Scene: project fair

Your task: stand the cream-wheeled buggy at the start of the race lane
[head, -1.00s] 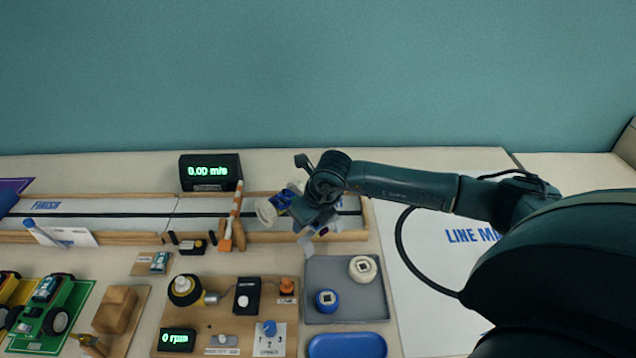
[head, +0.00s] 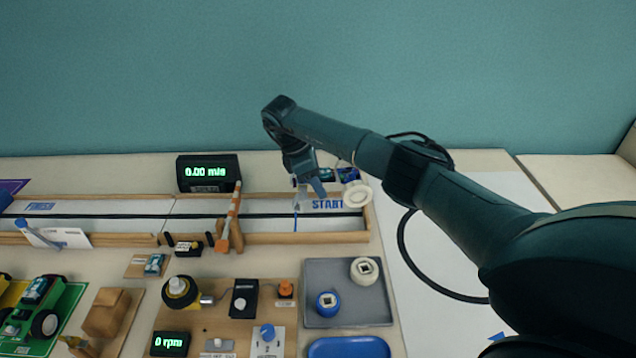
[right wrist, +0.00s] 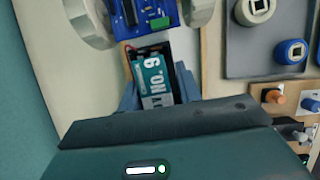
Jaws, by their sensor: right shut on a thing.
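The cream-wheeled buggy hangs in my right gripper (head: 310,186) near the right end of the race lane (head: 270,225). One cream wheel (head: 356,193) and part of its blue board (head: 348,174) show in the head view. In the right wrist view the jaws are shut on the buggy's labelled battery box (right wrist: 155,80), with the blue board (right wrist: 150,12) and two cream wheels beyond. The blue START lettering (head: 327,204) shows on the lane just below and left of the wheel. The buggy looks raised above the lane; the exact gap is unclear. My left gripper is out of view.
An orange-striped gate arm (head: 233,215) crosses the lane to the left, with a speed display (head: 209,172) behind it. A grey tray (head: 348,312) with a cream and a blue wheel lies in front. Wooden rails edge the lane.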

